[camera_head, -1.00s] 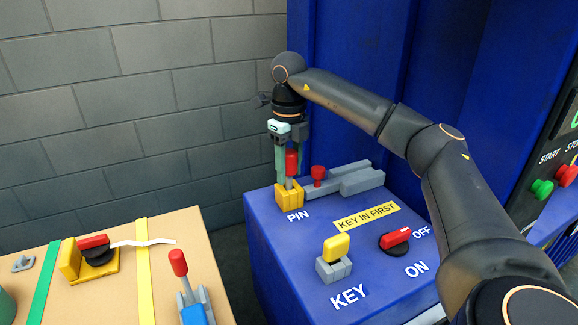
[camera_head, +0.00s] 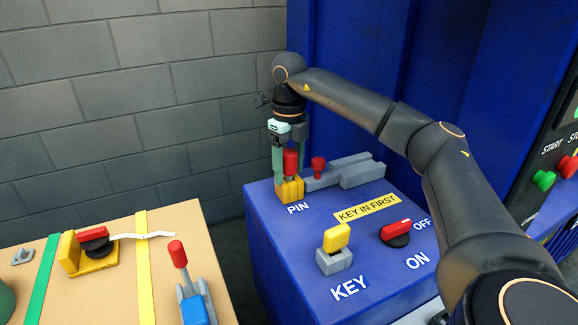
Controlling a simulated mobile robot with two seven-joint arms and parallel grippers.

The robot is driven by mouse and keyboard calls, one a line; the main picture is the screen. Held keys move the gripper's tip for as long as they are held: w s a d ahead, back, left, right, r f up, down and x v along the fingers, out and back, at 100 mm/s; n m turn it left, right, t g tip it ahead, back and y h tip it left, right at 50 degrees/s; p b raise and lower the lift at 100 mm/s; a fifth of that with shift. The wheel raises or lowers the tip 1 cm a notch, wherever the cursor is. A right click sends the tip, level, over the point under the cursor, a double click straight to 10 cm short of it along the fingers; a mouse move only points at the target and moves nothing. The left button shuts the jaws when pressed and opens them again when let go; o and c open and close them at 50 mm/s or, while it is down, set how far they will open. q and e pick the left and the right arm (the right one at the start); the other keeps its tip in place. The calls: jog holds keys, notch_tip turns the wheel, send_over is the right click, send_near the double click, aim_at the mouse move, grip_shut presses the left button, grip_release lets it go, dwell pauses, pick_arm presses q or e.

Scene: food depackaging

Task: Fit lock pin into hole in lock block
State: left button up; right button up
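The yellow lock block (camera_head: 288,193) sits on the blue cabinet top beside the PIN label. The red-topped lock pin (camera_head: 290,162) stands upright over the block, its red handle close above it; the lower shaft is hardly visible, and I cannot tell how deep it sits in the hole. My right gripper (camera_head: 290,172) points straight down over the block. Its green fingers are around or just beside the red handle; the handle partly hides them, so their grip is unclear. My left gripper is not in view.
Grey bars with a red knob (camera_head: 318,164) lie just right of the block. A yellow key (camera_head: 336,238) stands in a grey holder, beside a red ON/OFF switch (camera_head: 396,232). A tan table (camera_head: 120,290) at left carries a yellow-based red switch and a red-tipped lever (camera_head: 178,254).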

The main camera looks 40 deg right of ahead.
aim_at(289, 151)
jog(key=shift+o, duration=1)
jog(key=shift+r, duration=0.1)
notch_tip(289, 151, up, 6)
jog(key=shift+r, duration=0.1)
notch_tip(289, 151, up, 5)
jog(key=shift+f+p, duration=0.1)
jog(key=shift+p, duration=1)
jog(key=shift+r, duration=0.7)
jog(key=shift+f, duration=0.1)
